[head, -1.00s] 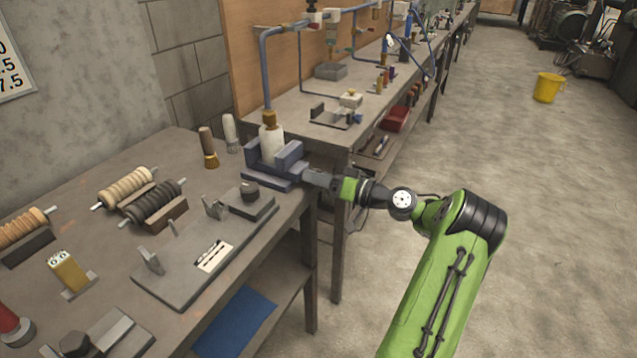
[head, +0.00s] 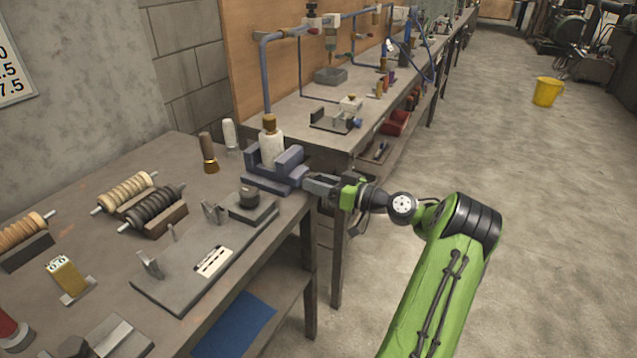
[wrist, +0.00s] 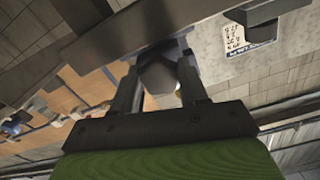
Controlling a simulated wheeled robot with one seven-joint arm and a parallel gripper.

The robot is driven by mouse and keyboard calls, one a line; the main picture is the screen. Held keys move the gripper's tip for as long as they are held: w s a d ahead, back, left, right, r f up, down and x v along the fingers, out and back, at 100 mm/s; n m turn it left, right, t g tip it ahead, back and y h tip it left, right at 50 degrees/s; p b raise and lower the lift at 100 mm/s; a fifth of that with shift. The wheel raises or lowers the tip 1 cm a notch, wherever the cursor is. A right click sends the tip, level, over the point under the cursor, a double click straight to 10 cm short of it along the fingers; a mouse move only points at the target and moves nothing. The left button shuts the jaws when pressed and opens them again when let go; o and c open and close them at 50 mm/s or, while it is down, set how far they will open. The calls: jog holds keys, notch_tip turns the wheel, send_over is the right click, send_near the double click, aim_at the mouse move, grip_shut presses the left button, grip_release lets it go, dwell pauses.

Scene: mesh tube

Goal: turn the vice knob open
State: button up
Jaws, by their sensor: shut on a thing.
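The blue-grey vice (head: 268,183) sits at the right edge of the near workbench, with a white bottle with a brown cap (head: 271,147) standing between its jaws. My gripper (head: 312,184) reaches in from the right to the vice's right end. In the wrist view, a dark rounded knob (wrist: 158,76) lies between the two fingers of my gripper (wrist: 160,82), and they are shut on it. In the head view the fingers mostly hide the knob.
A second bench (head: 300,110) stands behind. The floor (head: 480,150) to the right is open.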

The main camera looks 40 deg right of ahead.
jog(key=shift+f, duration=0.15)
jog(key=o, duration=1.1)
jog(key=shift+c, duration=0.2)
jog(key=shift+s, duration=0.1)
jog(key=p+v, duration=0.3)
jog(key=v, duration=1.2)
jog(key=shift+s, duration=0.35)
jog(key=shift+d, duration=0.15)
